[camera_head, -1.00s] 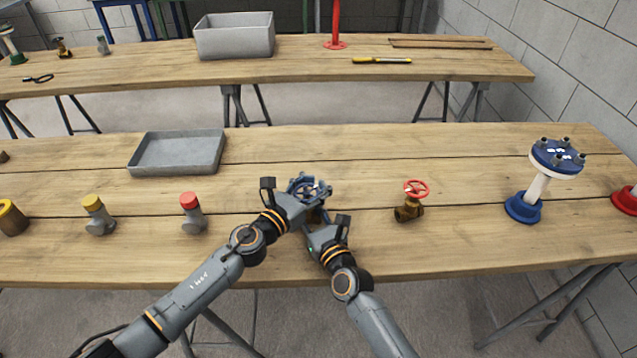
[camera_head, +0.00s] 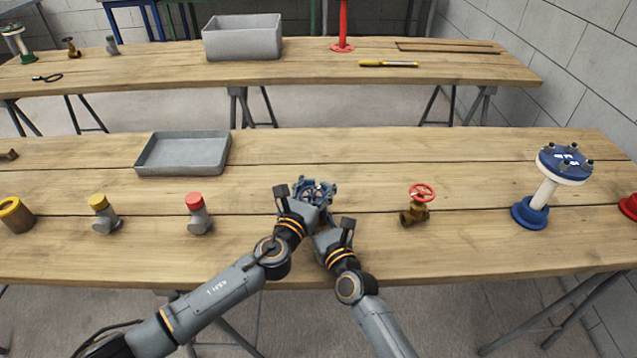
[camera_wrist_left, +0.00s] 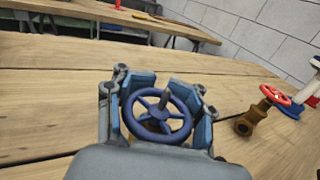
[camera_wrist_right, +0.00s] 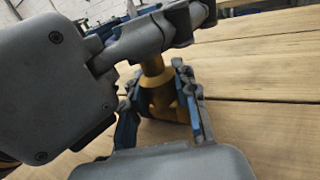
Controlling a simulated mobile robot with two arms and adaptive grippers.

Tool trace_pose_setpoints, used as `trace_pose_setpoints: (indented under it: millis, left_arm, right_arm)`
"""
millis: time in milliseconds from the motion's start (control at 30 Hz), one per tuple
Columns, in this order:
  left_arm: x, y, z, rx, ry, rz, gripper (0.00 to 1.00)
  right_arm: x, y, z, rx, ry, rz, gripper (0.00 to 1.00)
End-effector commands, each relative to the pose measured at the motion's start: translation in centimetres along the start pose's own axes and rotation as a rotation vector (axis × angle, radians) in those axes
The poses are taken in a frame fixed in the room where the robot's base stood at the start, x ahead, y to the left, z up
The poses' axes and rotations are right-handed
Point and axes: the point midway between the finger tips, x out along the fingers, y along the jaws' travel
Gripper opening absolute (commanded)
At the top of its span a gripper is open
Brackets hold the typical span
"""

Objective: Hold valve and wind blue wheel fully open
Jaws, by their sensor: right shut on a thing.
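The blue handwheel (camera_wrist_left: 150,135) sits on the brass valve (camera_wrist_right: 155,72), which is largely hidden behind my grippers in the head view. My left gripper (camera_head: 316,187) is at the wheel from above, its fingers spread on either side of the rim. In the left wrist view a small gap or light contact at the rim cannot be told apart. My right gripper (camera_wrist_right: 162,103) is lower down, shut on the valve's brass body. In the right wrist view the left gripper's parts lie across the top and hide the wheel.
A red-wheeled brass valve (camera_head: 416,205) stands right of my grippers, and a blue-based flanged post (camera_head: 545,190) farther right. Red-capped (camera_head: 198,214) and yellow-capped (camera_head: 103,214) fittings stand left. A grey tray (camera_head: 184,154) lies behind them. The wood behind my grippers is clear.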

Motion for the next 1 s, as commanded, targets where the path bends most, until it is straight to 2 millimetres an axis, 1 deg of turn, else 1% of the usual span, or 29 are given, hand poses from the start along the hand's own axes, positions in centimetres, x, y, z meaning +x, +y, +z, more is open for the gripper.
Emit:
trace_pose_setpoints:
  millis: [33,133,433,567,667,1000]
  left_arm:
    - [0.0,0.0,-0.1,0.000,0.002,0.001,0.47]
    - [0.0,0.0,-0.1,0.000,0.001,0.000,0.67]
    - [0.0,0.0,0.0,0.000,0.001,0.000,0.68]
    - [-0.7,0.0,-0.1,0.000,0.000,-0.001,0.68]
    - [-2.1,0.0,-0.2,0.001,0.002,-0.002,0.68]
    - [-9.1,0.0,-0.2,-0.001,0.004,-0.001,0.68]
  right_arm:
    - [0.0,-0.3,0.0,0.000,0.000,-0.005,0.00]
    - [0.0,-0.2,0.0,-0.001,0.000,-0.004,0.00]
    - [0.0,-0.1,0.0,-0.001,0.000,-0.001,0.00]
    - [0.0,0.0,0.0,0.000,0.000,0.000,0.00]
    - [0.0,0.0,0.0,0.000,0.001,0.000,0.00]
    - [0.0,0.0,0.0,0.000,0.001,0.001,0.00]
